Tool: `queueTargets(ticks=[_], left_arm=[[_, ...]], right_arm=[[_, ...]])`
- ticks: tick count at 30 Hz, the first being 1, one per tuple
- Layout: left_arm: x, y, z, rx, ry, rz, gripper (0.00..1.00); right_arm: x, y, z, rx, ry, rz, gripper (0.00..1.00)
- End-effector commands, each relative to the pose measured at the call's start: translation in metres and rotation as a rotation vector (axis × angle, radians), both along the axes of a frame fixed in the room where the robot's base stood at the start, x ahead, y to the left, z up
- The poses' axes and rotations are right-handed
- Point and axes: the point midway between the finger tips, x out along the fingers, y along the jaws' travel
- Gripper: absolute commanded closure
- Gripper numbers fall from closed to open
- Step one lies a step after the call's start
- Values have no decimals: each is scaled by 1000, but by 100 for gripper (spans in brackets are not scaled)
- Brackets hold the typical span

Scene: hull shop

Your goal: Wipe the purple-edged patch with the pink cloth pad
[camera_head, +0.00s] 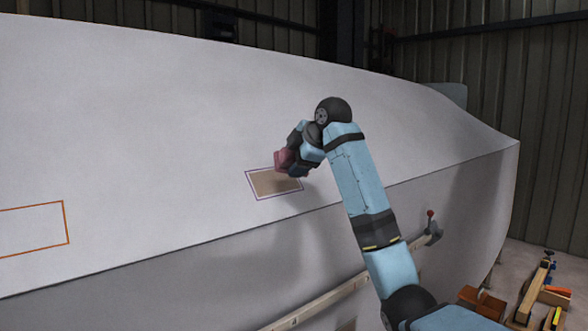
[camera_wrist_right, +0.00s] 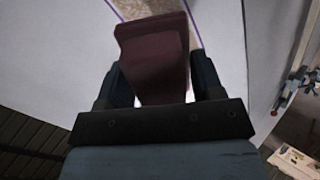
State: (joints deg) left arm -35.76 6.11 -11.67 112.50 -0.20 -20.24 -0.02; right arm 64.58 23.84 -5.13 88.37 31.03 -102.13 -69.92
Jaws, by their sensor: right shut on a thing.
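The purple-edged patch (camera_head: 268,184) is a tan-brown area with a thin purple outline on the pale hull. The pink cloth pad (camera_head: 282,160) is at the patch's upper right part in the head view. My right gripper (camera_head: 296,165) is shut on the pad, which hides the patch's right corner in part. In the right wrist view the pad (camera_wrist_right: 155,60) stands between the two dark fingers (camera_wrist_right: 158,85), with part of the patch (camera_wrist_right: 150,8) beyond its far end. I cannot tell whether the pad touches the hull. My left gripper is not in view.
The large pale hull (camera_head: 150,110) fills most of the view. An orange-outlined area (camera_head: 35,228) lies at the left. A pale rail (camera_head: 330,297) with a red-knobbed lever (camera_head: 431,222) runs below the hull's edge. Wooden blocks and tools (camera_head: 535,295) lie at the lower right.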

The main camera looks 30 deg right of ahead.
Motion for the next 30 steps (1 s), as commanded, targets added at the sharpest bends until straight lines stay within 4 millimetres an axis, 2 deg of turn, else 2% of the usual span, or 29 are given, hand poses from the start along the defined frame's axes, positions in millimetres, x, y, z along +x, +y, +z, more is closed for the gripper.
queueTargets(ticks=[18, 30], left_arm=[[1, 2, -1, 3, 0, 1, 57], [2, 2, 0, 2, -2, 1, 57]], right_arm=[[40, 6, -35, 1, 0, 0, 60], [43, 6, -38, 0, 0, 0, 60]])
